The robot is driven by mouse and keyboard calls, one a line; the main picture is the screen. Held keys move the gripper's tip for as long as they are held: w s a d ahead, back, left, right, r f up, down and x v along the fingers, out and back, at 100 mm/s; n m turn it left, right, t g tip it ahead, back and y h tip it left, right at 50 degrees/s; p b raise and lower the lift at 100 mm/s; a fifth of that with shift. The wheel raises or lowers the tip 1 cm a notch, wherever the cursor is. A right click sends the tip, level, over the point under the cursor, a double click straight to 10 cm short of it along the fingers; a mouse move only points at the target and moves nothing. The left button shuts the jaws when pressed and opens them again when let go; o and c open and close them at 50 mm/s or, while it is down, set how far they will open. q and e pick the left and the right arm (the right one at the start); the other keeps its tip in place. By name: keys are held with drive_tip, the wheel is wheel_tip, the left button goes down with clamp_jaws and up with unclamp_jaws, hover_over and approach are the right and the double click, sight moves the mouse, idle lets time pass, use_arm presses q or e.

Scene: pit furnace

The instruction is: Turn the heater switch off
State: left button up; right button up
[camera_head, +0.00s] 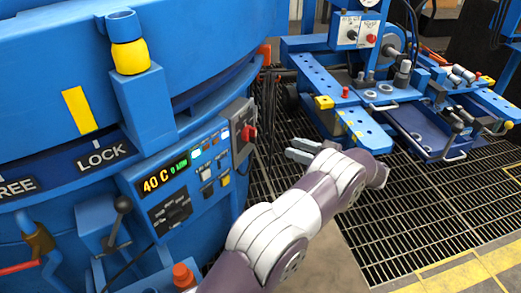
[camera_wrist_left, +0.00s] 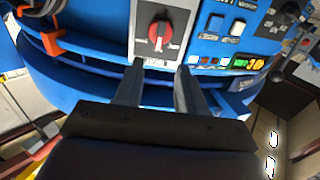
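The heater switch appears to be the red rotary knob (camera_head: 249,133) on a grey box (camera_head: 237,142) at the right end of the furnace's control panel. In the left wrist view the red knob (camera_wrist_left: 159,31) is upper centre, its grip roughly upright; the small labels beside it are unreadable. My left gripper (camera_head: 293,150) is right of the box in the head view, apart from the knob. In the wrist view its two fingers (camera_wrist_left: 160,68) are spread and empty, pointing toward the box just below the knob. My right gripper is out of view.
The control panel (camera_head: 183,183) shows "40 C" and several buttons. A black lever (camera_head: 119,220) and a red-and-brown handle (camera_head: 38,240) are on the furnace at left. A blue machine bench (camera_head: 435,130) stands at right over floor grating (camera_head: 400,215). The furnace wall is close to my left gripper.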

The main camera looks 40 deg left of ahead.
sight(251, 134)
use_arm(q)
drive_tip(key=s+a+b, duration=0.1)
drive_tip(key=a+b, duration=0.2)
drive_tip(key=a, duration=0.8)
drive_tip(key=shift+s+a+r, duration=0.15)
drive_tip(key=shift+s+a, duration=0.2)
clamp_jaws()
